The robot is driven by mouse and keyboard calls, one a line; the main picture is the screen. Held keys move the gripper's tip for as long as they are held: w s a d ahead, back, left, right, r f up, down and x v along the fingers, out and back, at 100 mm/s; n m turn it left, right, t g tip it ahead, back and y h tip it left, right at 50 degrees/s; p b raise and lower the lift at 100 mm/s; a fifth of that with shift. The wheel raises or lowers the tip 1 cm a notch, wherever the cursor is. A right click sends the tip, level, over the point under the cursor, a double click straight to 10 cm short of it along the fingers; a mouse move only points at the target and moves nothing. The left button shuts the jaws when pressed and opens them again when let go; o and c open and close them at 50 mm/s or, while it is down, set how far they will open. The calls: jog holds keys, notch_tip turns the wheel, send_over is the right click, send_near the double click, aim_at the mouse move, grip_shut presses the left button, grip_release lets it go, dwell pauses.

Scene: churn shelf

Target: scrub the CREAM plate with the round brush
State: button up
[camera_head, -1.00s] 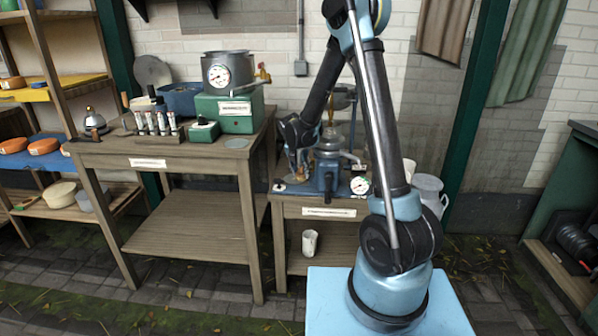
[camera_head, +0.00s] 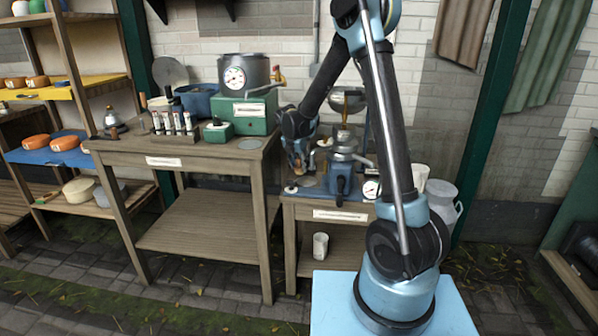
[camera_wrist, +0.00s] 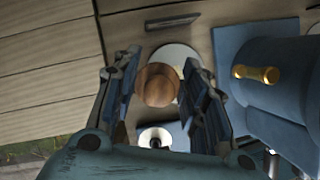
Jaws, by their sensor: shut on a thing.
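My gripper (camera_head: 299,172) is low over the left part of the small right-hand bench (camera_head: 338,214), beside a blue machine (camera_head: 341,178). In the wrist view my gripper (camera_wrist: 163,95) has its fingers on both sides of a round brown wooden piece (camera_wrist: 157,85), seen from above, which looks like the round brush. Its bristles are hidden. A pale disc (camera_wrist: 180,56) shows partly behind the brush; I cannot tell whether they touch. A smaller white round piece with a dark centre (camera_wrist: 155,137) lies nearby. No CREAM lettering is readable on either.
The blue machine with a brass fitting (camera_wrist: 256,74) stands close on the right of my gripper. The left bench (camera_head: 165,161) holds a gauge pot (camera_head: 243,78), a green box (camera_head: 236,108) and a vial rack. Shelves (camera_head: 75,95) stand at far left. A white cup (camera_head: 320,245) sits below.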

jog(key=shift+r, duration=2.1)
